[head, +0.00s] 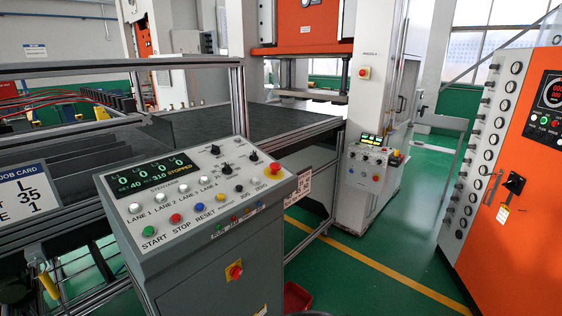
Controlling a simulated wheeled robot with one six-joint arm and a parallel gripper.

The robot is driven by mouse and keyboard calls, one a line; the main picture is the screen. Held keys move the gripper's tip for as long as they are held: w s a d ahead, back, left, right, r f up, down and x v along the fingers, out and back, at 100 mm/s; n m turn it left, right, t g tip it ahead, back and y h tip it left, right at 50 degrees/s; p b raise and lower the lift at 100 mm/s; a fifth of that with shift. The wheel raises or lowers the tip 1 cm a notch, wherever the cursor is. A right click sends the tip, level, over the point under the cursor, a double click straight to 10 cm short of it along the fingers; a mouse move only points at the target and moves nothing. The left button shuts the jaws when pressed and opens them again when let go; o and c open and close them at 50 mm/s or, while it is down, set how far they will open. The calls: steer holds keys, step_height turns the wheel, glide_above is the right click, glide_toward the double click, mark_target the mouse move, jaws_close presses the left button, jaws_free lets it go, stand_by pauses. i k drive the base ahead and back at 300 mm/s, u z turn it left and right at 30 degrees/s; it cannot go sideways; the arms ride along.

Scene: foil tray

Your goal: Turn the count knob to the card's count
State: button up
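The grey control console (205,258) stands in the front middle. Its sloped panel carries several black knobs, among them one at the upper left (215,150), one at the lower left (227,169) and one at the right (254,156). Their labels are too small to read, so I cannot tell which is the count knob. The display (152,172) shows several green zeros, with "SET 40", "310" and "STOPPED" beneath. My gripper is not in view.
Coloured buttons and white lane buttons (160,200) sit below the display. A red emergency button (274,168) is at the panel's right. A metal frame post (238,100) rises behind the console. An orange cabinet (520,210) stands right; green floor (370,270) between is open.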

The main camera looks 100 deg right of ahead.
mark_target(227, 170)
steer(key=k, duration=0.45)
steer(key=z, duration=0.9)
